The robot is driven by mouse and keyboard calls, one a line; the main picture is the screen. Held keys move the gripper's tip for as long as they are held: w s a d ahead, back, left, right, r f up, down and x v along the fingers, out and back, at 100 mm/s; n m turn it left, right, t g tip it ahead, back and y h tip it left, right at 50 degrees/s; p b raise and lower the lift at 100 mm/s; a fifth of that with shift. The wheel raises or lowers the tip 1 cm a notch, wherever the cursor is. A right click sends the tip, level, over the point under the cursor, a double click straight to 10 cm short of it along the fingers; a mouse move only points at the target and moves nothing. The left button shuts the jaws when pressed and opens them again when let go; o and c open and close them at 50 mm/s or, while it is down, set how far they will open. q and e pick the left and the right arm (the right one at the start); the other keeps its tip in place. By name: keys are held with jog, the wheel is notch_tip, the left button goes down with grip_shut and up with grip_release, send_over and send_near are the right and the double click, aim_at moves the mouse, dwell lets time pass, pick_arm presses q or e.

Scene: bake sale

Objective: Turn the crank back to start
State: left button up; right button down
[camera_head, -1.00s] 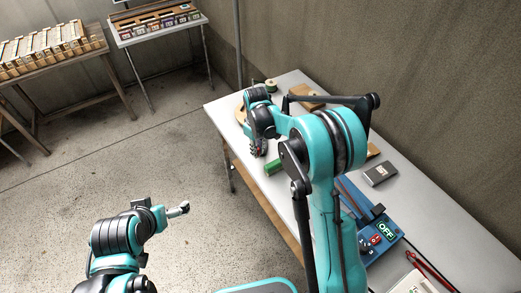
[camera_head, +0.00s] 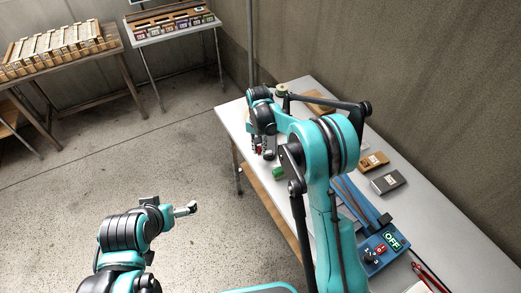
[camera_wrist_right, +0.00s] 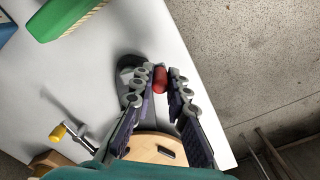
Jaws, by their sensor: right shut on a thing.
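In the right wrist view a red knob (camera_wrist_right: 160,79) sits between the fingertips of my right gripper (camera_wrist_right: 158,77), which is shut on it. A grey rounded piece (camera_wrist_right: 128,68) lies just left of the knob, partly behind a finger; I cannot tell how it joins the knob. In the head view my right gripper (camera_head: 262,148) is at the table's left edge, and the crank is mostly hidden by it. My left gripper (camera_head: 186,209) hangs over the floor, away from the table; its finger opening is not clear.
A green block (camera_head: 279,172) lies near the gripper on the white table (camera_head: 450,230). A wooden disc (camera_wrist_right: 150,149) and a yellow-tipped tool (camera_wrist_right: 58,132) show in the wrist view. A blue device with an OFF sign (camera_head: 392,241) and a dark box (camera_head: 388,182) stand nearer me.

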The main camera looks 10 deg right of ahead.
jog(key=m, duration=0.2)
jog(key=w+m, duration=0.2)
jog(key=m, duration=0.1)
jog(key=shift+w+d+m, duration=0.1)
jog(key=shift+d+m, duration=0.05)
jog(key=shift+m, duration=0.15)
jog(key=m, duration=0.1)
jog(key=w+d+m, duration=0.1)
jog(key=m, duration=0.3)
jog(key=shift+w+d+p, duration=0.15)
jog(key=shift+w+p, duration=0.15)
jog(key=shift+p, duration=0.1)
jog(key=shift+m, duration=0.3)
jog(key=c, duration=1.5)
grip_release()
notch_tip(320, 180, up, 12)
